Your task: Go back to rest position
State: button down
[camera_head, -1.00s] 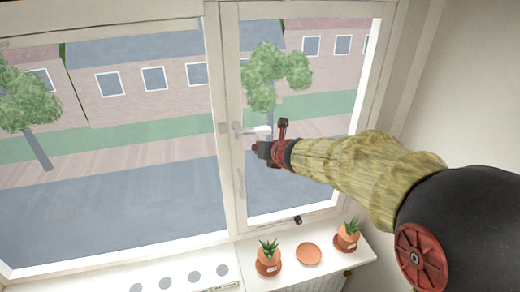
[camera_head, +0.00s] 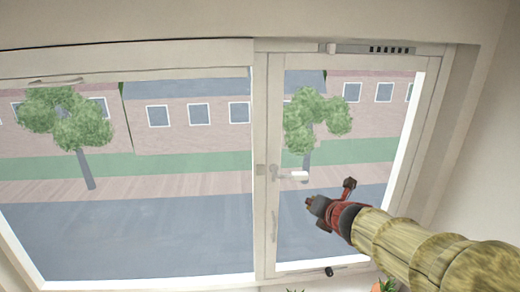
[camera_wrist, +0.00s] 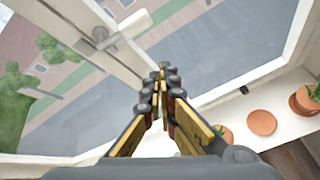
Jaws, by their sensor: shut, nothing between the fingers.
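My gripper (camera_head: 312,204) is in front of the right window pane in the head view, to the lower right of the white window handle (camera_head: 293,176). It is shut and empty, and clear of the handle. In the wrist view my gripper (camera_wrist: 162,70) has its fingers together in the middle, and the handle (camera_wrist: 128,28) shows at the upper left, apart from the fingers. The handle sticks out sideways to the right from its mount on the window frame.
The window sill (camera_wrist: 290,128) holds a terracotta saucer (camera_wrist: 262,122) and potted plants, one pot (camera_wrist: 308,98) at the right edge. A small dark catch (camera_head: 329,271) sits at the window's bottom. A vent (camera_head: 388,49) is above. Open room lies before the left pane.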

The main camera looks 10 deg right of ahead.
jog(key=s+d+f+m+g+h+b, duration=0.2)
jog(key=s+d+f+m+h, duration=0.25)
jog(key=m, duration=0.45)
jog(key=s+d+f+m+g+h+b, duration=0.15)
jog(key=s+d+f+m, duration=0.3)
jog(key=s+m, duration=0.45)
jog(key=s+a+f+m+g+y+b, duration=0.1)
jog(key=s+a+f+m+y+b, duration=0.1)
jog(key=s+a+f+m+b, duration=0.4)
jog(key=s+a+f+m+g+y+b, duration=0.2)
jog(key=s+a+f+m+b, duration=0.4)
jog(key=s+f+b, duration=0.6)
jog(key=f+y+b, duration=0.1)
jog(key=b, duration=0.2)
jog(key=shift+a+f+b, duration=0.15)
jog(key=shift+f+b, duration=0.15)
jog(key=shift+f, duration=0.1)
